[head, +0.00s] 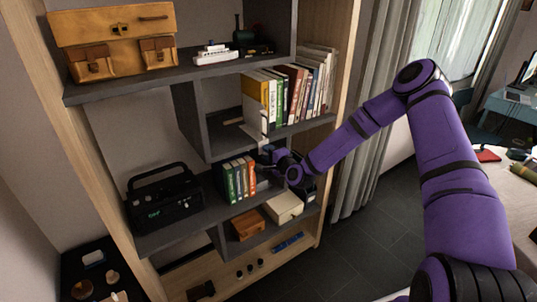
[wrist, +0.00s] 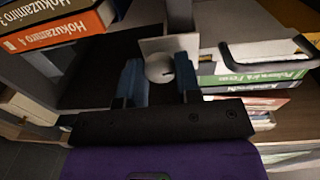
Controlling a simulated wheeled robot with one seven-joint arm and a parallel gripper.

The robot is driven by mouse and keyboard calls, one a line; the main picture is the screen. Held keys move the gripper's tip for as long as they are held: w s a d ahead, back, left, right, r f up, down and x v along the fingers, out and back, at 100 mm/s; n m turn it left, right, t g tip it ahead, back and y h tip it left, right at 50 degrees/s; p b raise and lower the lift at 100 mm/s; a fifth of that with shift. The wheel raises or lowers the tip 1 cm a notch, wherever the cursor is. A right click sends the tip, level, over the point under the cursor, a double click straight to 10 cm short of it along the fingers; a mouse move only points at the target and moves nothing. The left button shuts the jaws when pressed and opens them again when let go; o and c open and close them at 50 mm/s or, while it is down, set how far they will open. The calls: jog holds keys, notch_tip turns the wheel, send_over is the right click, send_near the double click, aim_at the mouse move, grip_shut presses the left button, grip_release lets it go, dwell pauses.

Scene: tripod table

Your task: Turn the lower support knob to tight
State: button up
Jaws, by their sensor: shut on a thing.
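The support knob (wrist: 159,68) is a small pale round knob with a dark slit, in front of a light grey plate (wrist: 180,43) in the wrist view. The blue fingers of my gripper (wrist: 159,82) stand on either side of it and are shut on it. In the head view my gripper (head: 267,157) reaches in at the shelf unit, just right of the lower row of books. The knob is hidden there behind my gripper and wrist. I cannot read any tight or loose marking on the knob.
Lower books (head: 238,178) stand close left of my gripper; an orange one (wrist: 60,30) shows in the wrist view. Upper books (head: 290,95) stand above. A black radio (head: 165,200) and a cream box (head: 284,207) are nearby.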

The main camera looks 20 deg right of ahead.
jog(key=shift+s+f+m, duration=0.1)
jog(key=shift+m, duration=0.7)
jog(key=o, duration=0.9)
jog(key=v, duration=1)
jog(key=shift+s+d, duration=0.15)
jog(key=shift+s, duration=0.25)
